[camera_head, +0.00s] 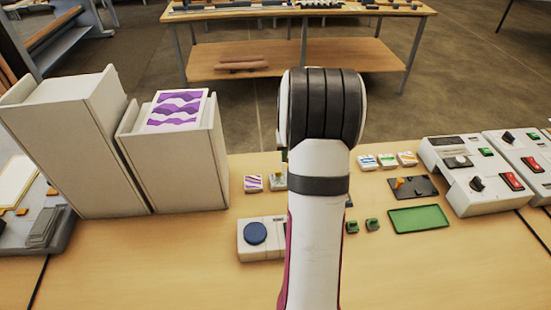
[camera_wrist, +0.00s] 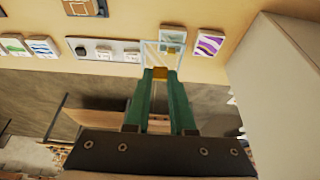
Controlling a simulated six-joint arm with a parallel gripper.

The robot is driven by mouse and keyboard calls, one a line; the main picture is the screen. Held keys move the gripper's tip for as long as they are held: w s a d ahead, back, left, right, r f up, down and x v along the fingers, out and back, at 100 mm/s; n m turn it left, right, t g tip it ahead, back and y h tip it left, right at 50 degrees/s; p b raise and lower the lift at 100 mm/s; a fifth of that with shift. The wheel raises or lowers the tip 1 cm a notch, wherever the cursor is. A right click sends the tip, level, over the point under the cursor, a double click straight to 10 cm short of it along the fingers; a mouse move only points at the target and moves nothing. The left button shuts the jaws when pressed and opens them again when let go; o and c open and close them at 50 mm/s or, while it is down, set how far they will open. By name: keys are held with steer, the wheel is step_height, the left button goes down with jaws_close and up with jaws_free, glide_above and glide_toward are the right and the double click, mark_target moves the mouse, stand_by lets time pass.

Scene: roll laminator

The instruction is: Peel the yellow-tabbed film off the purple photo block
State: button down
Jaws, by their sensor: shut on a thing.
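In the head view the purple photo block (camera_head: 253,183) sits left of my arm. My gripper (camera_wrist: 159,76) has green fingers closed on the yellow tab (camera_wrist: 159,73). A clear, pale-edged film (camera_wrist: 151,56) extends from the tab. The film shows beside the purple block in the wrist view, with a gap between them. Its height above the table is unclear.
Two tall white bins (camera_head: 75,145) stand at the left, one with a purple wave picture (camera_head: 178,110). A blue-button box (camera_head: 262,238) is in front. Several picture blocks (camera_head: 387,160), a green tray (camera_head: 419,219) and switch boxes (camera_head: 480,175) are at the right.

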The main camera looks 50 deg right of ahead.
steer(key=shift+s+r, duration=0.1)
steer(key=shift+r, duration=2.3)
steer(key=w+a+r+n+t+y, duration=0.1)
steer(key=w+a+r+n, duration=0.25)
steer(key=a, duration=0.65)
steer(key=w+a+r+n+y, duration=0.1)
steer(key=w+a+r+n, duration=0.2)
steer(key=a, duration=0.7)
steer(key=s+a+r+n, duration=0.1)
steer(key=a, duration=0.8)
steer(key=a+r+n+y, duration=0.1)
steer(key=a+r, duration=0.1)
steer(key=a, duration=0.7)
steer(key=shift+s+a+r, duration=0.25)
steer(key=shift+s+a, duration=0.1)
steer(key=shift+a, duration=0.05)
